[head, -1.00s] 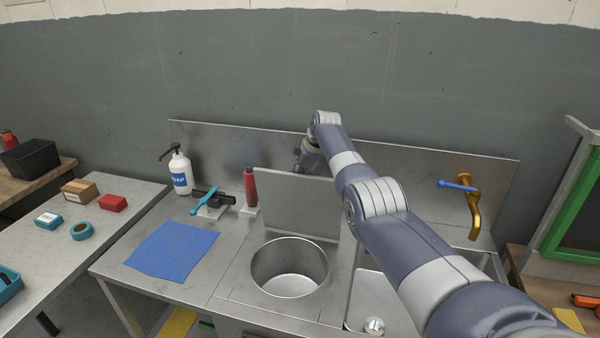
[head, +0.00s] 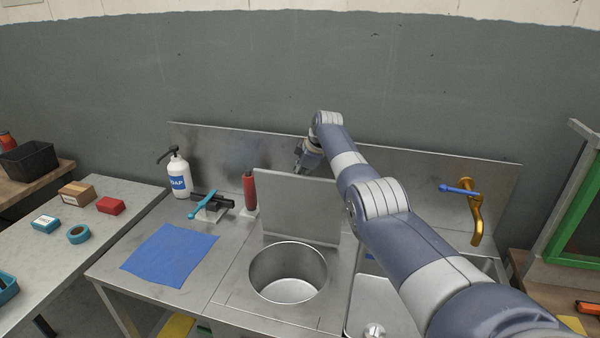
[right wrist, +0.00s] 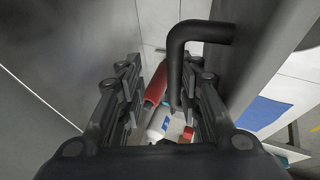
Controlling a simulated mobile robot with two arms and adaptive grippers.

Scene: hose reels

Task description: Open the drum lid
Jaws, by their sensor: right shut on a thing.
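The drum lid (head: 296,208) is a flat grey metal panel standing upright at the back of the round opening. The open steel drum (head: 288,273) is sunk in the counter, with its inside bare. My right gripper (head: 298,168) is behind the lid's top edge, its fingers partly hidden there in the head view. In the right wrist view, the lid (right wrist: 262,45) is on the right and its black bent handle (right wrist: 176,62) reaches between the fingers of my right gripper (right wrist: 165,88). The gripper is shut on this handle. My left gripper is not in view.
A steel backsplash (head: 400,165) stands close behind the lid. A brass tap (head: 476,215) is at the right.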

